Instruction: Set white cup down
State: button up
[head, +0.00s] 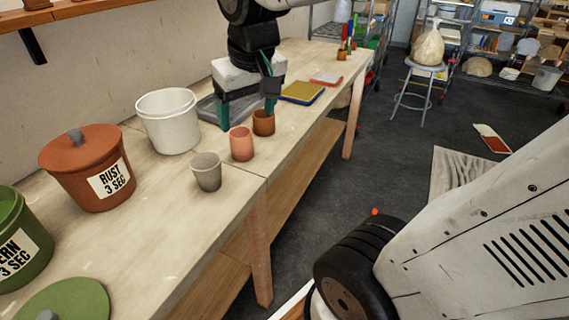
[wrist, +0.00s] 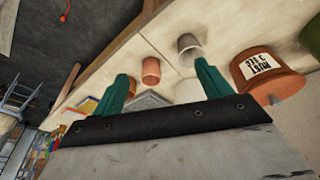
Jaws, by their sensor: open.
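A pale grey-white cup (head: 206,172) stands upright on the wooden bench, nearest the front edge in a row of cups. It also shows in the wrist view (wrist: 188,46), beyond the right finger. A pink cup (head: 241,144) and a brown cup (head: 263,123) stand upright behind it. My gripper (head: 246,110) is open above the bench, next to the brown cup and over a grey tray (head: 207,112). In the wrist view its two green fingers (wrist: 163,75) are spread with nothing held between them. The pale cup stands apart from my gripper.
A white bucket (head: 168,125) stands left of the cups. A lidded rust-coloured pot (head: 86,170) and a green pot (head: 20,240) stand farther left, with a green lid (head: 65,302) in front. A blue-and-yellow pad (head: 302,93) lies beyond my gripper. Bench (head: 150,235) is clear left of the pale cup.

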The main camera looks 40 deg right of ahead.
jog(key=s+a+f+g, duration=0.1)
jog(key=s+f, duration=0.1)
jog(key=s, duration=0.4)
jog(key=s+a+f+n+g, duration=0.1)
jog(key=s+a, duration=0.1)
jog(key=s, duration=0.5)
jog(key=shift+f+y, duration=0.3)
jog(key=shift+f, duration=0.05)
